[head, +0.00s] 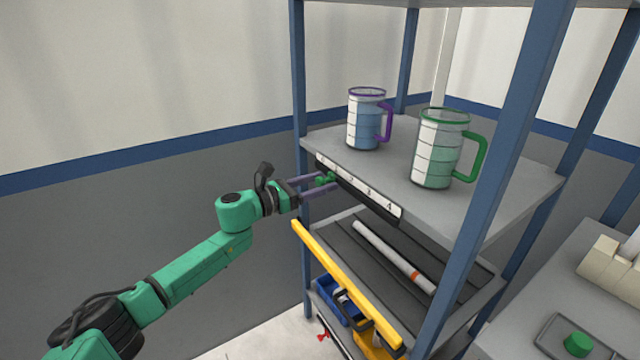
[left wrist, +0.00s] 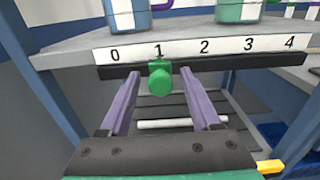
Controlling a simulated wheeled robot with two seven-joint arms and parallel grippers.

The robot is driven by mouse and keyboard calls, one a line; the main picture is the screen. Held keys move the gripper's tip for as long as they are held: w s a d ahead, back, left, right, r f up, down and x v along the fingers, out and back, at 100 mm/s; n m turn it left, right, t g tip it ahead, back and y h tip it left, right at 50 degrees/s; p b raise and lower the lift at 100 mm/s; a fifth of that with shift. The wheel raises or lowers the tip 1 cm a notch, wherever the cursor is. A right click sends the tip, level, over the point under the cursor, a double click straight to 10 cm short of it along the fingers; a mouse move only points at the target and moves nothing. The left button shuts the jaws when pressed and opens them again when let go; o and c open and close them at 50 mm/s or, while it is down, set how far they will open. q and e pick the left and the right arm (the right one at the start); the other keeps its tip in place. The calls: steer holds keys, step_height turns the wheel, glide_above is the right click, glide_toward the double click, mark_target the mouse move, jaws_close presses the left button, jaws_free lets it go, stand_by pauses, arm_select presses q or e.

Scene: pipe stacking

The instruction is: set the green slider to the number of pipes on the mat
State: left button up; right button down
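The green slider (left wrist: 160,78) sits on a dark rail under a white number strip (left wrist: 205,47) marked 0 to 4, on the upper shelf's front edge. In the left wrist view its knob stands directly below the 1. My left gripper (head: 316,187) is open, with its two purple fingers on either side of the knob and a gap to each side in the left wrist view. On the shelf below, one white pipe (head: 385,249) with an orange band lies on the dark ribbed mat (head: 435,243). It also shows in part in the left wrist view (left wrist: 180,124). My right gripper is out of view.
A purple-handled jug (head: 364,122) and a green-handled jug (head: 437,155) stand on the upper shelf. A yellow bar (head: 345,285) runs along the lower shelf's front. Blue posts (head: 299,80) frame the rack. The space left of it is clear.

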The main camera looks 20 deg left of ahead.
arm_select(q)
steer(key=b+v, duration=0.4)
steer(key=v, duration=1)
steer(key=shift+s, duration=0.25)
steer(key=shift+a, duration=0.2)
